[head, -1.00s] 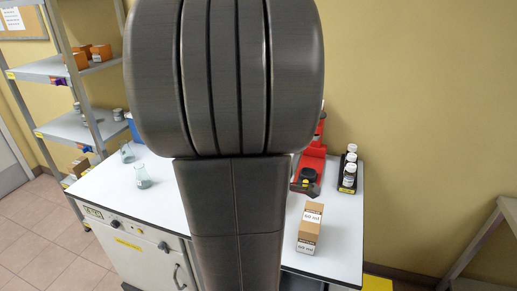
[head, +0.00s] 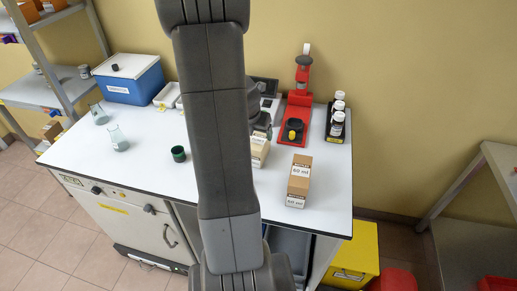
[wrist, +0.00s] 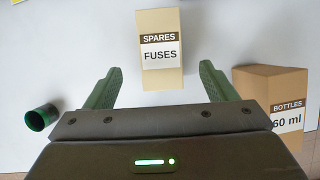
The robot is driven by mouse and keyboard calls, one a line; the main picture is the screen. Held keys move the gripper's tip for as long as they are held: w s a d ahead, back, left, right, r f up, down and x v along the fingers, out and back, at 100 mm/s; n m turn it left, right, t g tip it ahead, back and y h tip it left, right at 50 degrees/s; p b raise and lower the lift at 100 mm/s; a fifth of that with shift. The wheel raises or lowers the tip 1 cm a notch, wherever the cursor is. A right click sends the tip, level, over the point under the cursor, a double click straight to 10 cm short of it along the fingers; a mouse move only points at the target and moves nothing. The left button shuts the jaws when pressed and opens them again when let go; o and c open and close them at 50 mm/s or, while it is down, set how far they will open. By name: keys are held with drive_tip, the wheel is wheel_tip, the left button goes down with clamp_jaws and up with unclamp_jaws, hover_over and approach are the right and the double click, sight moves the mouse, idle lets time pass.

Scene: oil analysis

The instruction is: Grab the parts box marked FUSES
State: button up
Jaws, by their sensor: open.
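The FUSES parts box (wrist: 161,78) is a tan carton with a white label reading "SPARES FUSES". It stands on the white bench, and in the head view the FUSES box (head: 258,154) shows only partly beside my arm. My gripper (wrist: 161,68) is open, with green fingers. In the wrist view the lower part of the box appears between the two fingertips, with a gap on each side. I cannot tell the height gap between fingers and box. My arm hides most of the gripper in the head view.
A brown "BOTTLES 60 ml" box (head: 298,181) stands right of the FUSES box, close to the right finger in the wrist view. A dark green cup (head: 178,154) is to the left. A red stand (head: 299,100) and a bottle rack (head: 335,133) are behind. The front bench area is clear.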

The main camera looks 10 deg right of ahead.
sight(259, 144)
drive_tip(key=b+x, duration=0.2)
drive_tip(key=x, duration=0.7)
drive_tip(key=shift+w+d+f, duration=0.1)
drive_tip(key=shift+d+f, duration=0.05)
drive_tip(key=shift+f, duration=0.2)
drive_tip(key=shift+f, duration=0.25)
idle(0.3)
drive_tip(key=c, duration=1.1)
